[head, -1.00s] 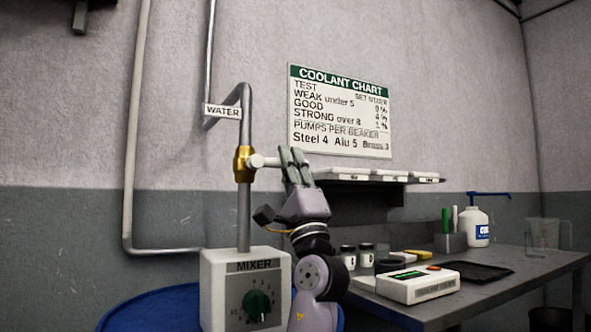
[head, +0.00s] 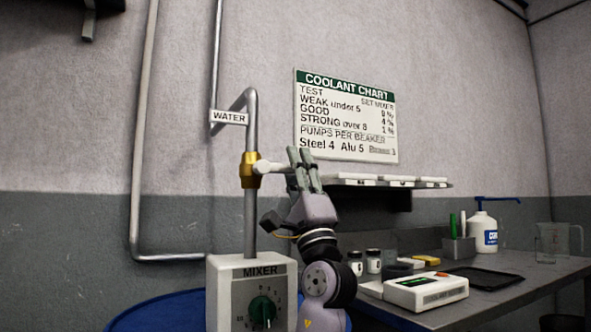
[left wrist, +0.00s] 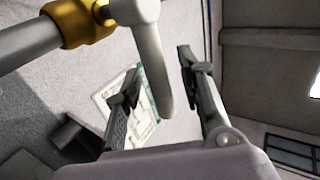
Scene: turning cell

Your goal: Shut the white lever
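The white lever (head: 270,167) sticks out to the right from the brass valve (head: 250,170) on the grey water pipe, roughly level. In the left wrist view the lever (left wrist: 150,62) reaches down from the brass fitting (left wrist: 76,22) between my two fingers. My left gripper (head: 301,157) is at the lever's outer end, and its fingers hide part of that end in the head view. In the left wrist view the gripper (left wrist: 158,72) is open, with gaps showing between the fingers and the lever. My right gripper is not in view.
The mixer box (head: 238,284) with its green dial stands below the valve, by a blue drum (head: 165,312). A wall shelf (head: 425,184) is close right of my gripper. The bench (head: 545,276) at right holds a tester (head: 425,291), jars and a bottle.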

